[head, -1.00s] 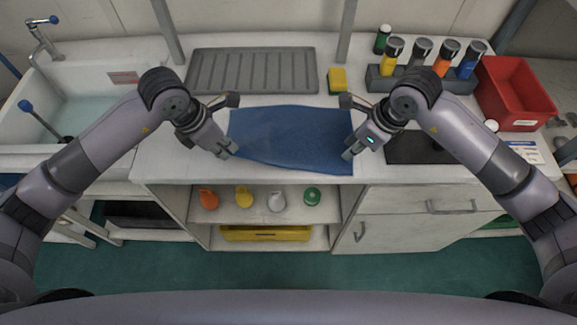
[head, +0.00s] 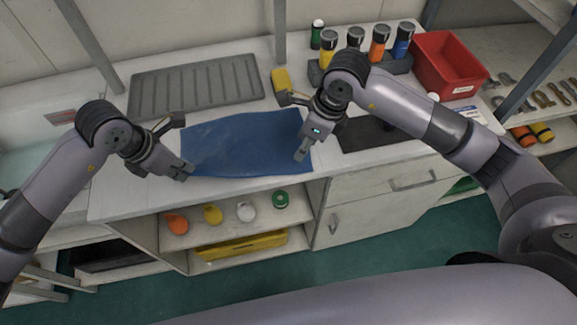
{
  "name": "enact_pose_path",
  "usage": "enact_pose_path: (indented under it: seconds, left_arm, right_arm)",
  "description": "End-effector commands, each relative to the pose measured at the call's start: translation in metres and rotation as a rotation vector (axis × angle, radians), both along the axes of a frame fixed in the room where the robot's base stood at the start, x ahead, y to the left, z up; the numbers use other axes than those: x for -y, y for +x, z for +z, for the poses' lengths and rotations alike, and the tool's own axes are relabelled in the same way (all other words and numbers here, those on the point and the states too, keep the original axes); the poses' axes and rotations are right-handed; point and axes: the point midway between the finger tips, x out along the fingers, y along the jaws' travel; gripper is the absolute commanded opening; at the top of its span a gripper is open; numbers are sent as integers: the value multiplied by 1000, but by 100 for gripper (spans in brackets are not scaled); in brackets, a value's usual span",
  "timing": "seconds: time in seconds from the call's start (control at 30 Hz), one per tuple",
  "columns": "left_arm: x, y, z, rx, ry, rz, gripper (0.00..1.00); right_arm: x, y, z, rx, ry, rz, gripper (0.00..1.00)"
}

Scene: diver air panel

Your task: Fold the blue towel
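The blue towel (head: 240,143) lies spread out flat on the white counter, its front edge close to the counter's front edge. My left gripper (head: 187,146) is at the towel's left edge, with its fingers spread apart; the lower finger is by the towel's front left corner. My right gripper (head: 292,128) is at the towel's right end, fingers also spread, the lower one over the towel's front right part. I see no cloth lifted in either gripper. Whether the fingertips touch the towel cannot be told.
A grey ribbed drain tray (head: 196,86) lies behind the towel. A yellow sponge (head: 281,79), a rack of capped bottles (head: 398,65) and a red bin (head: 450,66) stand at the back right. A dark mat (head: 372,136) is right of the towel. The sink (head: 52,140) is at left.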

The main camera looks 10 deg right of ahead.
Motion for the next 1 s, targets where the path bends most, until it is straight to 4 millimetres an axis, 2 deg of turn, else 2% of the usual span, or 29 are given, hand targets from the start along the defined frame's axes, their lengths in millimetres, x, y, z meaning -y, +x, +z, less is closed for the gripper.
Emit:
enact_pose_path:
  seconds: [0.2, 0.4, 0.53, 0.77, 1.0]
  left_arm:
    - [0, 0, 0, 0, 0, 0, 0]
    - [0, 0, 0, 0, 0, 0, 0]
    - [0, 0, 0, 0, 0, 0, 0]
    - [0, 0, 0, 0, 0, 0, 0]
    - [0, 0, 0, 0, 0, 0, 0]
  right_arm:
    - [-14, -4, 26, -72, -92, 0, 38]
    - [-12, -10, 42, -123, -188, -26, 38]
    - [-10, -11, 46, -137, -221, -40, 38]
    - [-9, -13, 29, -143, -228, -44, 38]
    - [-9, -13, -6, -144, -227, -43, 38]
